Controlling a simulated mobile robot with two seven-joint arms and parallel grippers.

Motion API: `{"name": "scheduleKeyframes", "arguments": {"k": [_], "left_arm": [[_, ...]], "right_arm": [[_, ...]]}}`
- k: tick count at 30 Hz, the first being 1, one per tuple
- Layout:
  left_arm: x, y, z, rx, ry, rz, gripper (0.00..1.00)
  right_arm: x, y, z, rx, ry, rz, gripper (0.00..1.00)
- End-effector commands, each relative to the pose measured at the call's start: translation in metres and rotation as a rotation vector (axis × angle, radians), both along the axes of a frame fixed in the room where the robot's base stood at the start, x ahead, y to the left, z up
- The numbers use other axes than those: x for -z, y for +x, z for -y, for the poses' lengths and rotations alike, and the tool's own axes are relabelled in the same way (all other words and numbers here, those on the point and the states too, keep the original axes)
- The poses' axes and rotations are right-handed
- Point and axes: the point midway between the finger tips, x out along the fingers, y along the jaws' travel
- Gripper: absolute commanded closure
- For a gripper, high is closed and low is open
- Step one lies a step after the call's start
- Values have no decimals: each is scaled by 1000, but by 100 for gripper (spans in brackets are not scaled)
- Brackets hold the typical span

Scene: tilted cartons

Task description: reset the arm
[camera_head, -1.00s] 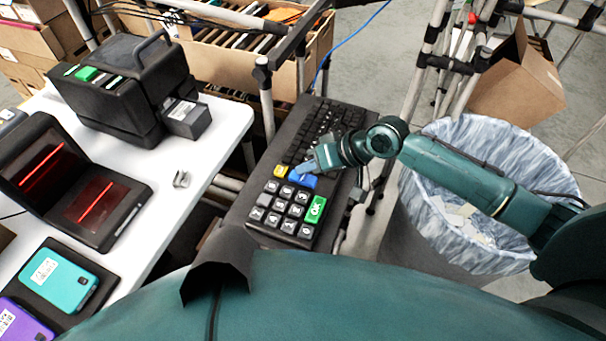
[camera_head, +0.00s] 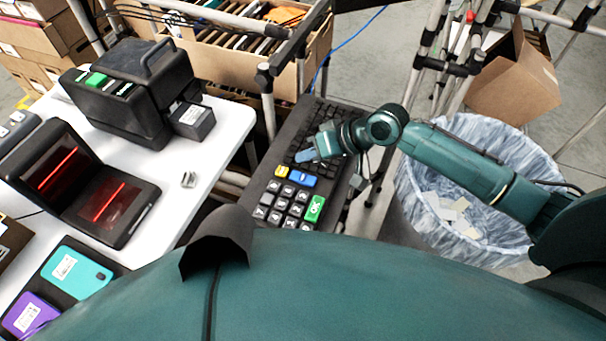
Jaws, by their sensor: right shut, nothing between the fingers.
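My right arm (camera_head: 465,162) reaches in from the right over the lined bin. My right gripper (camera_head: 308,155) is shut and empty, over the black keyboard (camera_head: 322,118) just above the keypad. The keypad (camera_head: 283,205) has grey number keys, a yellow key, a blue key and a green OK key (camera_head: 314,208). I cannot tell whether the fingertips touch the keys. My left gripper is not in view.
A white table (camera_head: 215,150) at left holds a black printer (camera_head: 135,95), a scanner with red lines (camera_head: 85,185), a teal phone (camera_head: 76,272) and a purple phone (camera_head: 30,315). The lined bin (camera_head: 480,235) stands below my right arm. A cardboard box (camera_head: 515,80) lies tilted behind.

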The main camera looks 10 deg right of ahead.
Motion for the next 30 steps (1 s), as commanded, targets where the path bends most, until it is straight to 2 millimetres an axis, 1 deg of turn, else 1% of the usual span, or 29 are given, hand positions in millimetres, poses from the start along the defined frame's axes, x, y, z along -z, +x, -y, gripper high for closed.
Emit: {"name": "scheduleKeyframes", "arguments": {"k": [14,17,20,24,27,29,30], "left_arm": [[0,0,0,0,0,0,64],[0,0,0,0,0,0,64],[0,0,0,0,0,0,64],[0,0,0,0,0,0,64],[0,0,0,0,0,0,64],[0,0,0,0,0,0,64],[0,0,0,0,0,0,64]], "right_arm": [[0,0,0,0,0,0,100],[2,-6,-5,-14,-3,0,100],[8,-26,-18,-53,-21,13,100],[15,-70,-36,-108,-79,52,100],[17,-99,-34,-104,-147,79,100],[18,-114,-25,-80,-196,85,100],[19,-124,-17,-60,-232,83,100]]}}
